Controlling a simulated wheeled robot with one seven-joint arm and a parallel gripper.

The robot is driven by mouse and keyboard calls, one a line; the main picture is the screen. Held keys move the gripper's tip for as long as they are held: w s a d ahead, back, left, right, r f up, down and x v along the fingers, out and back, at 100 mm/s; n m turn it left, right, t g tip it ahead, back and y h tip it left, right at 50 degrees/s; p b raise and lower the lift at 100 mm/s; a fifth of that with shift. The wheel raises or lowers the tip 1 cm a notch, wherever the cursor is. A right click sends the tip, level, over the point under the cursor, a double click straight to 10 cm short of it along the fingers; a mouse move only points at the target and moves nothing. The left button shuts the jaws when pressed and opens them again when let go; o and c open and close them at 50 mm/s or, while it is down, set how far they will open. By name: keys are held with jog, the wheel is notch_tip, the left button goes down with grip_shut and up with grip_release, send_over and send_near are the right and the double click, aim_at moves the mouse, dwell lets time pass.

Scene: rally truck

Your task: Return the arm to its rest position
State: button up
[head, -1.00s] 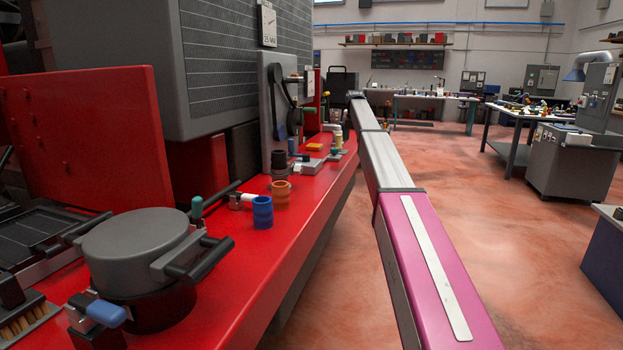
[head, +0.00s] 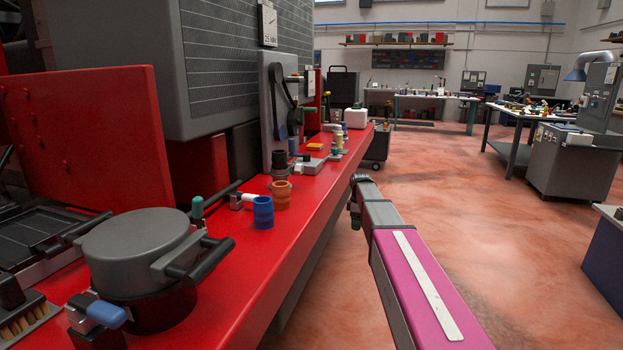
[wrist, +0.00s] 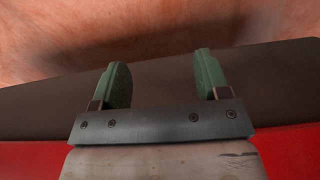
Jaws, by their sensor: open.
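My arm (head: 420,275) reaches forward from the lower right of the head view, along the right side of the red truck ledge (head: 325,205). Its far end is low and beside the ledge, over the floor. In the wrist view my gripper (wrist: 163,82) shows two green fingers spread apart with nothing between them. The dark side of the ledge and the floor lie behind the fingers, and a strip of red surface (wrist: 290,150) shows at the bottom. In the head view the fingers cannot be made out.
The ledge carries a grey lidded pot (head: 137,250), a blue ribbed cup (head: 263,212), an orange cup (head: 281,195) and a white container (head: 355,117). A dark cart (head: 377,146) stands beyond the ledge. The floor (head: 470,200) to the right is open, up to grey cabinets (head: 575,165).

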jog(key=s+f+m, duration=0.4)
jog(key=s, duration=0.6)
jog(key=s+f+m, duration=0.5)
jog(key=s, duration=0.6)
jog(key=s+f+m, duration=0.5)
jog(key=s, duration=0.5)
jog(key=shift+s+f, duration=0.15)
jog(key=shift+s, duration=0.2)
